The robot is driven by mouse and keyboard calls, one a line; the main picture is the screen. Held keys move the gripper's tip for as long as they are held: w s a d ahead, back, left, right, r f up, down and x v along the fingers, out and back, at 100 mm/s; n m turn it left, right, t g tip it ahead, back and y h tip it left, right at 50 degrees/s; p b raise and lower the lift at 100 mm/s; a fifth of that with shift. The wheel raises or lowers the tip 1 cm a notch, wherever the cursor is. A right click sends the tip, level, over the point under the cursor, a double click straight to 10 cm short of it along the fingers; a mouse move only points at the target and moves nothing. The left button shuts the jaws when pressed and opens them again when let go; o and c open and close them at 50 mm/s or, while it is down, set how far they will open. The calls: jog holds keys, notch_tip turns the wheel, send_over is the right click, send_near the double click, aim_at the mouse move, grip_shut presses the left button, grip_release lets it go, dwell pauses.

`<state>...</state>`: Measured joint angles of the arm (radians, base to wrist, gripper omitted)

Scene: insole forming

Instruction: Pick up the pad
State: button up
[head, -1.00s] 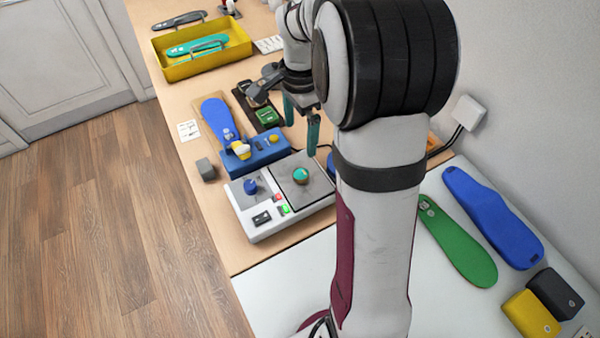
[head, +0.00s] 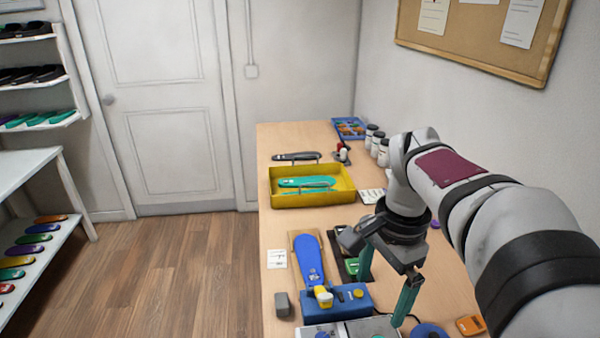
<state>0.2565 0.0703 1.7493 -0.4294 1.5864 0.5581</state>
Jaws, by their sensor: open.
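My gripper (head: 380,303) is open, with its two teal fingers apart and pointing down, over the right side of the bench behind the device at the bottom edge. Nothing shows between the fingers. No object can be told for sure as the pad.
A yellow tray (head: 345,201) with a teal insole (head: 306,182) stands farther back. A grey block (head: 282,304) sits at the bench's left edge. A white-and-grey device (head: 318,331) is cut off below. A wall bounds the right.

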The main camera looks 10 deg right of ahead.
jog(key=s+a+f+n+y, duration=0.1)
jog(key=s+a+f+n, duration=0.2)
jog(key=s, duration=0.9)
jog(key=a+n, duration=0.3)
jog(key=a, duration=0.2)
jog(key=shift+f, duration=0.15)
jog(key=s+a+f+n, duration=0.1)
jog(key=s, duration=0.1)
jog(key=s+a+f+n, duration=0.1)
jog(key=s, duration=0.1)
jog(key=s+a+f+n, duration=0.1)
jog(key=s+f, duration=0.1)
jog(key=s, duration=0.1)
jog(key=shift+s, duration=0.1)
jog(key=shift+c, duration=1.3)
jog(key=w+d+r+m+y, duration=0.1)
jog(key=w+d+m, duration=0.35)
jog(key=w, duration=0.25)
jog(key=w+d+r+m, duration=0.1)
jog(key=w+d+m, duration=0.2)
jog(key=w+m, duration=0.3)
jog(key=w+d+f+m+t, duration=0.25)
jog(key=w+d+m, duration=0.55)
jog(key=d, duration=0.5)
jog(key=shift+m+g, duration=0.25)
jog(key=shift+g, duration=0.2)
jog(key=x, duration=1.6)
jog(key=shift+w+a+f, duration=0.1)
